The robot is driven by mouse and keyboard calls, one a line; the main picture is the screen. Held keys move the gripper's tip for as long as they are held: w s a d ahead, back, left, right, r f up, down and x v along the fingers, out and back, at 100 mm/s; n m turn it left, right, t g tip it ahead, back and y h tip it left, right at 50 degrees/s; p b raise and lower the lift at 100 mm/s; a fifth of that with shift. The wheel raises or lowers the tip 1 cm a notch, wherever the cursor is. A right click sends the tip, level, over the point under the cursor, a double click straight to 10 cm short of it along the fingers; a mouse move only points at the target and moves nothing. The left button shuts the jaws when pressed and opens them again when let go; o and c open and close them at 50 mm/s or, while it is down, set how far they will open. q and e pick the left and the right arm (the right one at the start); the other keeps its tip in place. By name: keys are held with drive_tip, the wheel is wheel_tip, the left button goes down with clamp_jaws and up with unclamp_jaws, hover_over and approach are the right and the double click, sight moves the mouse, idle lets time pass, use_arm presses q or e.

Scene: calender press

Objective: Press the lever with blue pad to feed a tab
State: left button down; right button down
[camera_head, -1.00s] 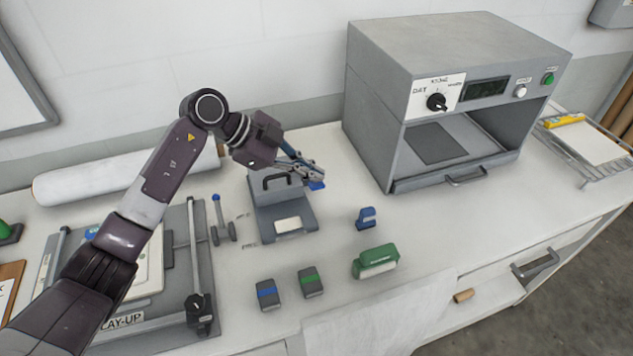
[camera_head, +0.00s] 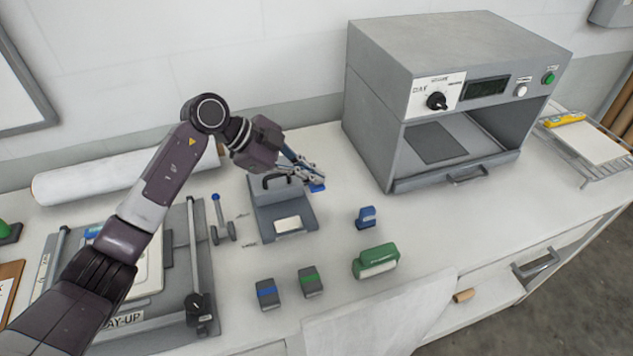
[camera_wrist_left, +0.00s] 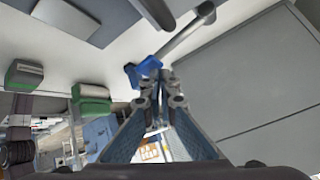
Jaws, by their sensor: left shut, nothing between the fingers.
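The blue pad (camera_head: 317,187) shows at the right side of a grey press-like device (camera_head: 283,222) with a dark handle on top. In the left wrist view the blue pad (camera_wrist_left: 146,68) sits at the end of a grey lever rod (camera_wrist_left: 185,38), just beyond my fingertips. My left gripper (camera_head: 312,174) is shut and empty, directly over the pad and partly covering it. In the left wrist view its fingertips (camera_wrist_left: 160,88) come right up to the pad; I cannot tell if they touch. The device hides the rest of the lever in the head view. My right gripper is not in view.
A blue-knobbed rod (camera_head: 217,207) stands left of the device. A large grey oven (camera_head: 450,100) stands right, and a lay-up board (camera_head: 205,270) left.

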use_arm(q)
drive_tip(key=shift+s+f, duration=0.25)
drive_tip(key=shift+f, duration=0.6)
idle(0.7)
idle(0.6)
drive_tip(key=shift+w+a+r+p, duration=0.1)
drive_tip(key=shift+w+r+p, duration=0.15)
drive_tip(key=shift+r+p, duration=0.6)
drive_tip(key=shift+w+r+p, duration=0.2)
drive_tip(key=shift+r+p, duration=0.55)
drive_tip(key=shift+r, duration=0.2)
drive_tip(key=r+p, duration=0.2)
drive_tip(key=w+r+p, duration=0.1)
drive_tip(key=r+p, duration=0.1)
drive_tip(key=shift+w+a+r, duration=0.1)
drive_tip(key=shift+a+r, duration=0.05)
drive_tip(key=shift+r, duration=0.2)
